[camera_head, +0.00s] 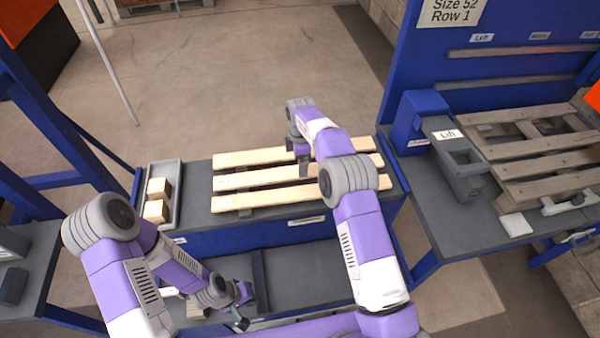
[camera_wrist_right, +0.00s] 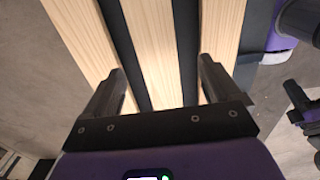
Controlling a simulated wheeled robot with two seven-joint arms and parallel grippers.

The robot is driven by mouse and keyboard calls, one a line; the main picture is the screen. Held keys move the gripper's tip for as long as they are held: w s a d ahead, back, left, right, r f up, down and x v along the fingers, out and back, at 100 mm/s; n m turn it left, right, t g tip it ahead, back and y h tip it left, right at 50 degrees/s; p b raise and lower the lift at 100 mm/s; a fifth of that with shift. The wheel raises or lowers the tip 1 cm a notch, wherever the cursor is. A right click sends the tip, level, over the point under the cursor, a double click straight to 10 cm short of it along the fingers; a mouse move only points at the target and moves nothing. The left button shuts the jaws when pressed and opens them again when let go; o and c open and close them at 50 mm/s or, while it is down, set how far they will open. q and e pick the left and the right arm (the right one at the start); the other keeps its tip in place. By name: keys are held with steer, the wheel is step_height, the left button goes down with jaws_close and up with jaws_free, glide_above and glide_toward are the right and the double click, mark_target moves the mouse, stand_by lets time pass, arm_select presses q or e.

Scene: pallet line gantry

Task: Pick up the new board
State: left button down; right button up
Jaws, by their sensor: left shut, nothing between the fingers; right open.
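Three pale, clean wooden boards lie side by side across the middle bench: a far one (camera_head: 245,158), a middle one (camera_head: 245,180) and a near one (camera_head: 245,201). I cannot tell which one is called the new board. My right gripper (camera_head: 303,168) points down over the middle board. In the right wrist view, its open fingers (camera_wrist_right: 162,72) stand on either side of the middle board (camera_wrist_right: 153,35), with a dark gap along each side of it. Contact cannot be told. My left gripper (camera_head: 242,305) is shut and empty, low over the bench's lower shelf.
A grey tray (camera_head: 177,200) with two wooden blocks (camera_head: 156,210) stands left of the boards. At the right bench lie a weathered pallet (camera_head: 540,163) and a grey bin (camera_head: 462,185). A blue gantry frame (camera_head: 400,75) rises behind. A blue upright stands at left.

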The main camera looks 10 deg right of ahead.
steer(key=f, duration=0.5)
steer(key=shift+w+b, duration=0.25)
steer(key=shift+b, duration=0.1)
steer(key=c, duration=1.3)
steer(key=shift+r, duration=0.1)
